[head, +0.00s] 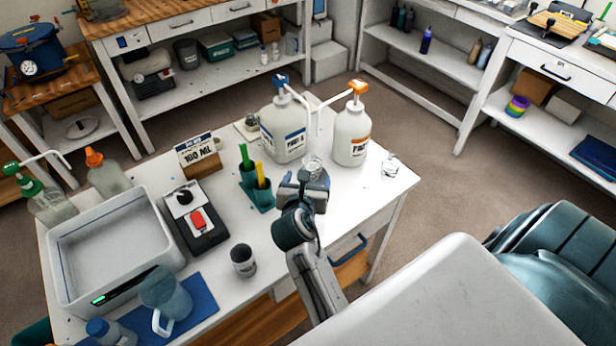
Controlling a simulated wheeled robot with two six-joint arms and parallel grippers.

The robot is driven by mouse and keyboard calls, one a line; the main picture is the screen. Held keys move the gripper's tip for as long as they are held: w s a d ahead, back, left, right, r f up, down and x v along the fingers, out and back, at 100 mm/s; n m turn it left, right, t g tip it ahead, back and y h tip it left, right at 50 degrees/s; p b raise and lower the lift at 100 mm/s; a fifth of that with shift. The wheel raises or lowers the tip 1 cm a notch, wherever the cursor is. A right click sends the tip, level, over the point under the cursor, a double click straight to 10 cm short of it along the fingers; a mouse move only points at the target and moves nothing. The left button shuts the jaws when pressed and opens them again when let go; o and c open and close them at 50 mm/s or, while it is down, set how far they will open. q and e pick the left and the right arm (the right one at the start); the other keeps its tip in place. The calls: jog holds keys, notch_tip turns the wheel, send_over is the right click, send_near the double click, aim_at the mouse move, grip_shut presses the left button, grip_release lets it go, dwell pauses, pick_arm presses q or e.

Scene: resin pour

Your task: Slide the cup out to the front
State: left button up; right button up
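A clear cup (313,165) stands on the white table, in front of the two white pump bottles and beneath their spouts. My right gripper (305,180) reaches in from the lower right, with its fingers at the near side of this cup. The gripper body hides the cup's lower part, so I cannot tell whether the fingers touch or grip it. My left gripper is not in view.
The blue-capped bottle (283,130) and orange-capped bottle (352,137) stand close behind the cup. A teal holder (262,198) with green and yellow sticks is to its left. A dark-filled cup (243,262) stands near the front edge; another clear cup (390,168) is at right.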

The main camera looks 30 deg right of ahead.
aim_at(314, 158)
jog(key=shift+p+x, duration=0.55)
jog(key=shift+x, duration=4.85)
jog(key=c, duration=1)
